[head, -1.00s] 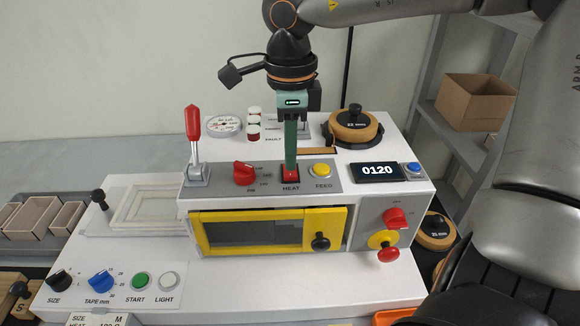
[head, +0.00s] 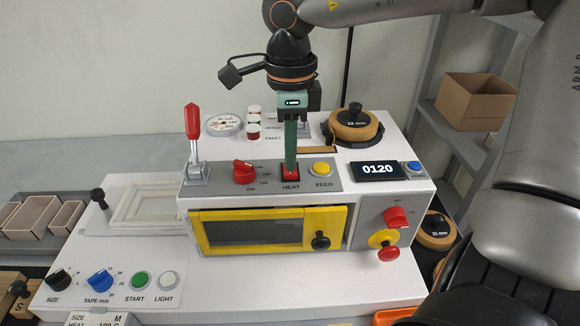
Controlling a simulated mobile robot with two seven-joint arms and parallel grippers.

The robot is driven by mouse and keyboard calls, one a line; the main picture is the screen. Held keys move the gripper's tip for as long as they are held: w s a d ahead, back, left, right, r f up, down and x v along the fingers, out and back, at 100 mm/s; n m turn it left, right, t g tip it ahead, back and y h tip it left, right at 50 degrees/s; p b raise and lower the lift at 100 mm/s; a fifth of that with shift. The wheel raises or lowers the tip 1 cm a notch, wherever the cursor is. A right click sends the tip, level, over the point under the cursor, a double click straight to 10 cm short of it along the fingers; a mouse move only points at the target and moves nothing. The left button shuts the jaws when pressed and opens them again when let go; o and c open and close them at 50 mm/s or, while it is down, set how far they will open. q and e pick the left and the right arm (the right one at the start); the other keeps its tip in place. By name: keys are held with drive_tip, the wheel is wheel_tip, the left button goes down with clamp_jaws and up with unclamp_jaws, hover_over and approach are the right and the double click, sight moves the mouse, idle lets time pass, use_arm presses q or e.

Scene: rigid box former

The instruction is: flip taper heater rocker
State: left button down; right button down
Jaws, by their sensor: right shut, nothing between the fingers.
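The red heater rocker (head: 291,172), labelled HEAT, sits on the grey top panel of the white machine (head: 300,282), between the red temperature knob (head: 244,172) and the yellow FEED button (head: 322,169). My right gripper (head: 291,166) points straight down, its green fingers shut with nothing between them. Its fingertips are at the rocker, touching or just above it, and cover part of it. Which way the rocker is tilted cannot be made out. The display (head: 377,170) reads 0120. My left gripper is not in view.
A red-handled lever (head: 193,125) stands upright to the left. A gauge (head: 223,125), a red-and-white stack light (head: 254,124) and a tape roll (head: 353,125) are behind. A yellow-framed door (head: 270,232) is in front, with a red stop button (head: 388,254) at right.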

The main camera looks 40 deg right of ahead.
sight(290, 173)
drive_tip(key=shift+f+b, duration=0.6)
drive_tip(key=shift+f, duration=0.2)
drive_tip(key=shift+r, duration=0.1)
drive_tip(key=shift+r+p, duration=2.75)
drive_tip(key=shift+r, duration=0.75)
